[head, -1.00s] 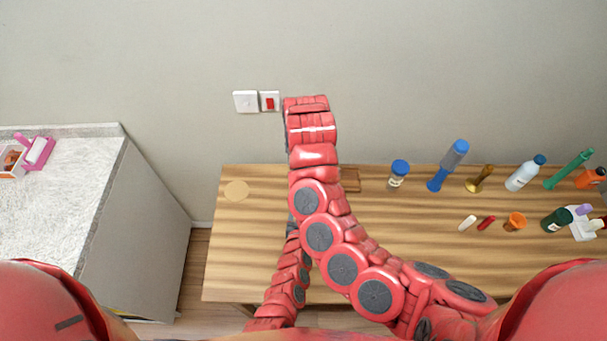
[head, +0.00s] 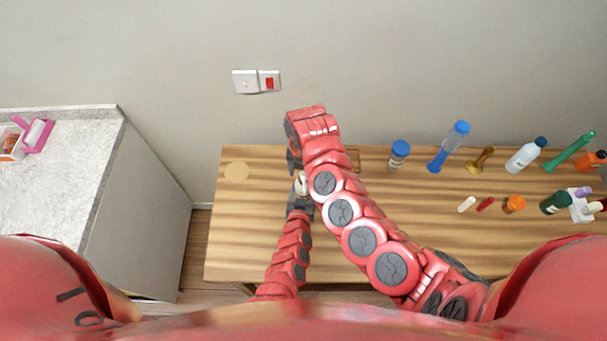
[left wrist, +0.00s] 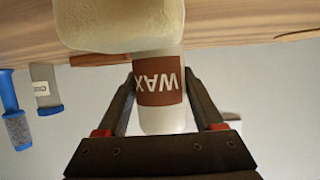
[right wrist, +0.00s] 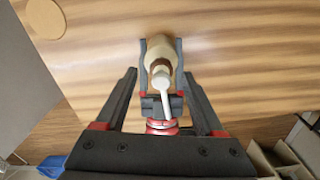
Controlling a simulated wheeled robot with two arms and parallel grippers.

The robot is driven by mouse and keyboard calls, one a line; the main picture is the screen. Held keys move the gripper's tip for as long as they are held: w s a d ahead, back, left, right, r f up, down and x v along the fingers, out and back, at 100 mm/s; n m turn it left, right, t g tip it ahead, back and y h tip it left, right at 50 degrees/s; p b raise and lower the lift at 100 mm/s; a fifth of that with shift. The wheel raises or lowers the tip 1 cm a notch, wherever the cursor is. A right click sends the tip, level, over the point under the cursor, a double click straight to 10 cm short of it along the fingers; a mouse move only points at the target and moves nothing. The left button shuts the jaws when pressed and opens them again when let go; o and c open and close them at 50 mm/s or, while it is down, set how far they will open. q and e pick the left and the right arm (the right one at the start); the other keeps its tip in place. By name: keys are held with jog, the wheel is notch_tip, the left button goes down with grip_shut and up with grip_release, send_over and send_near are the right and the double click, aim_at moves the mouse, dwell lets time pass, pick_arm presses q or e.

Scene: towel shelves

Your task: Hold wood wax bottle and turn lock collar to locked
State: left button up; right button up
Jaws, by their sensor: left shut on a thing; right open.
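The wood wax bottle (left wrist: 160,82) has a brown WAX label, upside down in the left wrist view. My left gripper (left wrist: 160,75) is shut on it, one finger on each side. In the right wrist view the bottle's tan body (right wrist: 158,48) stands between the left fingers. Its pale top has a white spout or lever (right wrist: 165,100) pointing toward the picture's bottom. My right gripper (right wrist: 160,74) is open, its fingers apart on either side of the bottle top in the picture. Touch is not visible. In the head view the bottle (head: 301,185) is partly hidden by my right arm. The collar's setting is unclear.
A pale disc (head: 237,171) lies on the striped wooden table (head: 250,240). A wall switch (head: 256,81) is behind. The table's left part is mostly clear.

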jog(key=shift+d+f, duration=0.1)
jog(key=shift+f, duration=0.85)
jog(key=shift+c, duration=0.2)
grip_shut()
